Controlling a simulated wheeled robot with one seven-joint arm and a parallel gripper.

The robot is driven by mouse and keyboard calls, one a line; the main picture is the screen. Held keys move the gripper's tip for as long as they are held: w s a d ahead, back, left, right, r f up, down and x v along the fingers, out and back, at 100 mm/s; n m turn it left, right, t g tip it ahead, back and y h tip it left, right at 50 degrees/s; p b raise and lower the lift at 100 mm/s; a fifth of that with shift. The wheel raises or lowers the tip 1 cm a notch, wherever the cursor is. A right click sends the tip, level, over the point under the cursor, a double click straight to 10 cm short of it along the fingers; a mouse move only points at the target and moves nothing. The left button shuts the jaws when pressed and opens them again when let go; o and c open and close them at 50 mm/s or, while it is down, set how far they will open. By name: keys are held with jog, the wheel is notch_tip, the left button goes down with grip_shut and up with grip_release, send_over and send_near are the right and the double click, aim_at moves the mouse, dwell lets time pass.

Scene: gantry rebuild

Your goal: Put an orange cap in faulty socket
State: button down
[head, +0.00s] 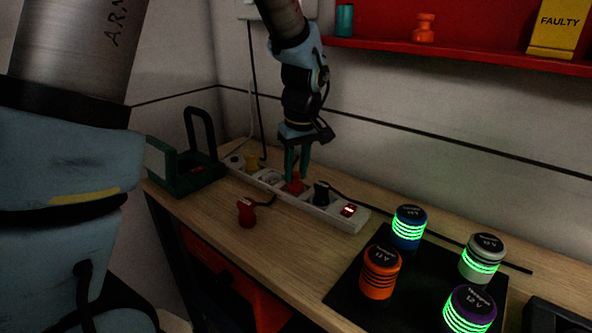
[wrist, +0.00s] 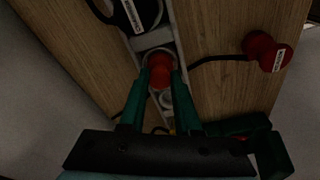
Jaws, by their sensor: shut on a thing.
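My gripper (head: 295,172) points down over the white power strip (head: 335,216), its green fingers shut on a red-orange cap (head: 295,186). In the wrist view the round cap (wrist: 160,68) sits between the fingertips (wrist: 161,80), with a pale socket rim around it. It is at a socket between the black plug (head: 322,194) and the yellow plug (head: 252,161). I cannot tell whether it is fully seated. A red plug (head: 246,212) with a black cable lies on the bench in front of the strip. Another orange cap (head: 424,28) stands on the red shelf.
A yellow FAULTY sign (head: 555,30) and a teal cylinder (head: 344,20) are on the shelf (head: 460,52). A green frame (head: 187,168) stands left of the strip.

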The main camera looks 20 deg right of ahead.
jog(key=shift+f+b, duration=0.35)
jog(key=shift+f, duration=0.2)
jog(key=c, duration=0.9)
grip_release()
notch_tip(320, 180, up, 11)
jog(key=s+p, duration=0.1)
jog(key=p, duration=0.7)
jog(key=shift+s, duration=0.35)
jog(key=shift+d, duration=0.1)
jog(key=s+a+f+m, duration=0.1)
jog(key=a, duration=1.4)
jog(key=s+a+f+m+b, duration=0.1)
jog(key=a+f, duration=0.1)
jog(key=a, duration=1.3)
jog(key=shift+a+f, duration=0.2)
jog(key=shift+f, duration=0.1)
